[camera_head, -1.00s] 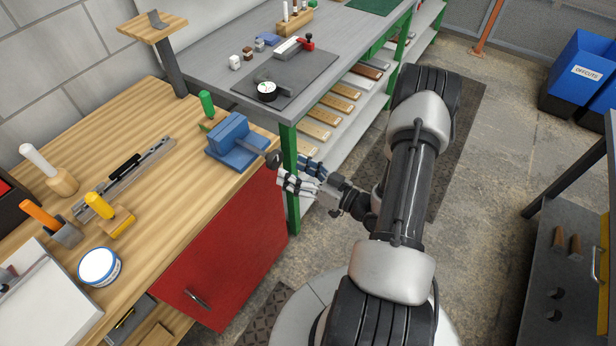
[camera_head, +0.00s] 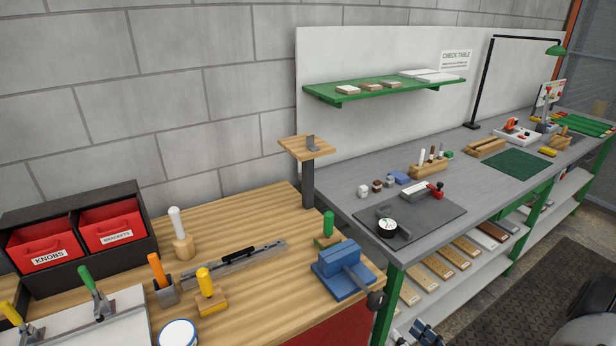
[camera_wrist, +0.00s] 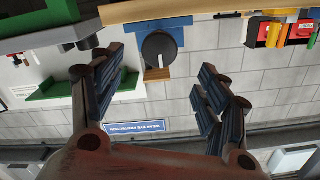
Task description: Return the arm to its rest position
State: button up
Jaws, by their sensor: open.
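My gripper (camera_wrist: 160,82) is open in the wrist view, with its two dark ribbed fingers spread apart and nothing between them. That view is upside down. Beyond the fingers shows the blue vise (camera_wrist: 168,24) with its round dark handle knob. In the head view only the tips of my gripper (camera_head: 427,333) show at the bottom edge, below and in front of the grey table. The blue vise (camera_head: 342,270) sits at the right front corner of the wooden bench. Most of my arm is out of the head view; a part of it shows at the lower right corner.
The wooden bench (camera_head: 262,212) holds handled tools, red bins (camera_head: 112,224) and a raised wooden stand (camera_head: 306,147). The grey check table (camera_head: 345,186) carries a dark mat (camera_head: 437,216) with a gauge. Boards lie on its lower shelf. Open floor shows at the right.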

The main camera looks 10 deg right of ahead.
jog(key=w+d+r+n+g+h, duration=0.35)
jog(key=w+r+g+h, duration=0.35)
jog(key=w+r, duration=0.3)
jog(key=s+a+r+m+g+h, duration=0.1)
jog(key=s+a+r, duration=0.3)
jog(key=s+r, duration=0.1)
jog(key=s+a+r+m+g+h, duration=0.1)
jog(key=s+a+r, duration=0.3)
jog(key=r, duration=0.4)
jog(key=shift+s+a+m+g, duration=0.4)
jog(key=shift+s+m, duration=0.1)
jog(key=shift+m, duration=0.15)
jog(key=s+a+y, duration=0.1)
jog(key=s+a, duration=0.3)
jog(key=s, duration=0.1)
jog(key=s+a+r+g+y, duration=0.1)
jog(key=s+a, duration=0.3)
jog(key=s, duration=0.1)
jog(key=s+a+r+g+y, duration=0.1)
jog(key=s+a, duration=0.3)
jog(key=s, duration=0.1)
jog(key=shift+a+r, duration=0.1)
jog(key=shift+a, duration=0.3)
jog(key=shift+c, duration=0.4)
